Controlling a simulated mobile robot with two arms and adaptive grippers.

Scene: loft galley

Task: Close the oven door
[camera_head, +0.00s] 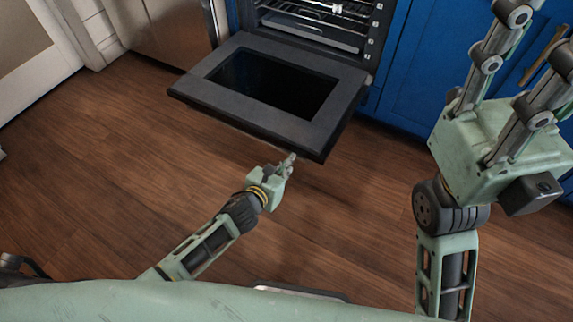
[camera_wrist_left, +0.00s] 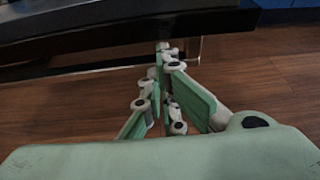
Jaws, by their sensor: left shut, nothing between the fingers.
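The oven door (camera_head: 215,93) is black with a dark glass window and hangs open, lowered to about level in front of the oven (camera_head: 318,22). Racks show inside the oven. My left gripper (camera_head: 291,158) is shut and empty, low by the door's outer edge, toward its right end. In the left wrist view the left fingertips (camera_wrist_left: 164,50) meet close to the underside of the door (camera_wrist_left: 100,28) and a handle bar (camera_wrist_left: 110,68); I cannot tell whether they touch. My right gripper (camera_head: 515,50) is raised at the right, its two fingers apart, their tips partly out of frame.
Blue cabinets (camera_head: 420,70) stand to the right of the oven, one with a brass handle (camera_head: 543,55). A steel appliance (camera_head: 165,30) stands at the left of the oven. The wooden floor (camera_head: 120,150) is clear around the door.

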